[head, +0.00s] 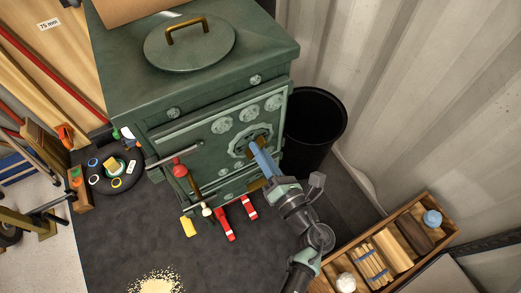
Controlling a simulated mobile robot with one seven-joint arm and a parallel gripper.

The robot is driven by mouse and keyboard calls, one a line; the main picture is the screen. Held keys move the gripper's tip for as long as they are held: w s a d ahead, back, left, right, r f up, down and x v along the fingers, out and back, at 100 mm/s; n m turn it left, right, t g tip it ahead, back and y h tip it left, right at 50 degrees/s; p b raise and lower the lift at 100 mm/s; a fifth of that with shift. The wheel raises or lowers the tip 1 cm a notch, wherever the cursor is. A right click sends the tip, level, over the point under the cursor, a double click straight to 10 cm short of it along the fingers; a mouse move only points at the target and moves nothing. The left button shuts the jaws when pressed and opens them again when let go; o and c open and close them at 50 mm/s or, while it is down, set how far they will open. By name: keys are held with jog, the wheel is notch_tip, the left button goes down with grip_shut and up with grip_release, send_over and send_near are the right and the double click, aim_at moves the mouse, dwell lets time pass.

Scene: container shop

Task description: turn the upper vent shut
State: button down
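The dark green stove (210,130) stands in the middle of the head view, seen from above. Its front carries a round vent with a scalloped rim (238,151), the higher of the vent parts I can make out. My gripper (257,146) reaches to this vent from the lower right. Its bluish fingers cover the vent's right part, with a brownish piece showing beside them. I cannot tell whether the fingers touch or grip it. A lower brassy part (256,185) shows just below, partly hidden by my arm. How far the vent is turned is too small to tell.
A black bin (318,125) stands close right of the stove. A wooden crate (340,262) with several items is at the lower right. Tools with red handles (226,228) hang or lie below the stove front. A pale heap (156,283) lies on the dark mat.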

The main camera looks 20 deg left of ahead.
jog(key=shift+m, duration=0.3)
jog(key=shift+d+f+m+p, duration=0.1)
jog(key=shift+m+p, duration=1.15)
jog(key=shift+m, duration=0.85)
jog(key=shift+f+m+p, duration=0.1)
jog(key=shift+m+p, duration=1.15)
jog(key=shift+m, duration=0.85)
jog(key=c, duration=0.9)
grip_release()
jog(key=p+v, duration=0.1)
jog(key=v, duration=1.2)
